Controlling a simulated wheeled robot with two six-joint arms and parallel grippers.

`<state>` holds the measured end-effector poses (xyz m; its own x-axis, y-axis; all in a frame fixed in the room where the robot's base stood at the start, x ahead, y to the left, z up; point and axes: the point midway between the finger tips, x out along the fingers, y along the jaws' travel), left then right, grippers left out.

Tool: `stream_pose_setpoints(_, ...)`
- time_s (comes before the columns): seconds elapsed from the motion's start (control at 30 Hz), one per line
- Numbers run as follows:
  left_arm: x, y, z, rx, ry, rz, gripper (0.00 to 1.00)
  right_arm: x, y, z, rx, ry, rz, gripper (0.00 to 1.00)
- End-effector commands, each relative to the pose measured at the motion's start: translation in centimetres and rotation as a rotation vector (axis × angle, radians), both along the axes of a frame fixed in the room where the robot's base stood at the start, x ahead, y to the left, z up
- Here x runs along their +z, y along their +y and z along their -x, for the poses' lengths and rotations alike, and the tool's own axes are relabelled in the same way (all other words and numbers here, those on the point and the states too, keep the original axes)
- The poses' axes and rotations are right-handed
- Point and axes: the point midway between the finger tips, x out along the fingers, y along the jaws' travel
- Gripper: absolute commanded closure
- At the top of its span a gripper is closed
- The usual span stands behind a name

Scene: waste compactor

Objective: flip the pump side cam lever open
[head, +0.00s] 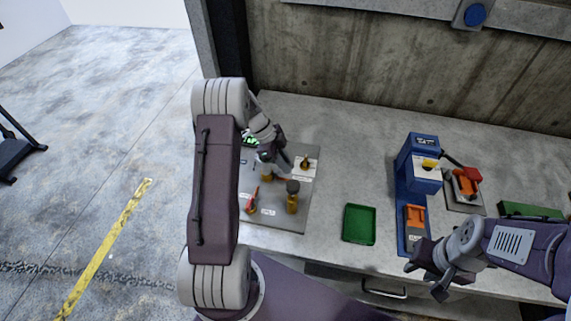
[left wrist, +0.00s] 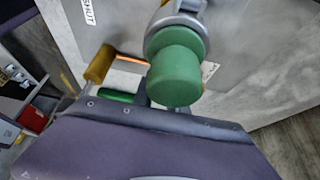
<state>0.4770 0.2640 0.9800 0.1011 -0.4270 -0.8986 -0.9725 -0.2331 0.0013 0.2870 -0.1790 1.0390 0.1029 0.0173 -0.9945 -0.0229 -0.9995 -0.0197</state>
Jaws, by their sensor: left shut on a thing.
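My left gripper (head: 272,160) reaches down over a grey panel (head: 275,222) with several small fittings. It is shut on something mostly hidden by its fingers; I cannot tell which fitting. In the left wrist view, a green round knob (left wrist: 177,75) on a metal shaft is close in front of the gripper. A yellow-orange handle (left wrist: 100,66) stands to its left, near a label reading SHUT (left wrist: 88,12). The panel also carries a red lever (head: 252,202) and an orange fitting with a dark top (head: 292,197). My right gripper (head: 427,278) is open and empty near the bench front.
A green tray (head: 359,224) lies right of the panel. A blue fixture (head: 420,160) with orange parts stands further right, beside a red-orange device (head: 466,182). A concrete wall (head: 400,65) closes the back.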

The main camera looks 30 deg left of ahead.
Motion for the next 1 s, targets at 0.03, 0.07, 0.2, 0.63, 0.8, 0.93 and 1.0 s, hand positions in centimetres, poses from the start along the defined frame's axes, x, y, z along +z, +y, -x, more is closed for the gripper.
stream_pose_setpoints(0.03,0.0,0.0,0.0,0.000,0.000,-0.001,1.00,0.0,0.0,0.0,0.000,0.000,0.000,0.66)
stream_pose_setpoints(0.07,0.0,0.0,0.0,0.000,0.000,-0.001,1.00,0.0,0.0,0.0,0.000,0.000,0.000,0.66)
stream_pose_setpoints(0.2,0.0,0.0,0.0,0.000,0.000,-0.001,0.68,0.0,0.0,0.0,0.000,0.000,0.000,0.66)
stream_pose_setpoints(0.63,2.8,1.5,0.2,0.002,-0.006,-0.003,0.68,-1.0,0.0,0.0,0.000,0.000,0.000,0.66)
stream_pose_setpoints(0.8,6.1,3.1,0.6,0.002,-0.005,-0.003,0.68,-1.6,0.0,0.0,0.000,0.000,0.000,0.66)
stream_pose_setpoints(0.93,7.7,3.8,0.8,0.002,-0.002,-0.002,0.68,-1.7,0.0,0.0,0.000,0.000,0.000,0.66)
stream_pose_setpoints(1.0,8.1,3.9,0.9,0.001,-0.002,-0.001,0.68,-1.7,0.0,0.0,0.000,0.000,0.000,0.66)
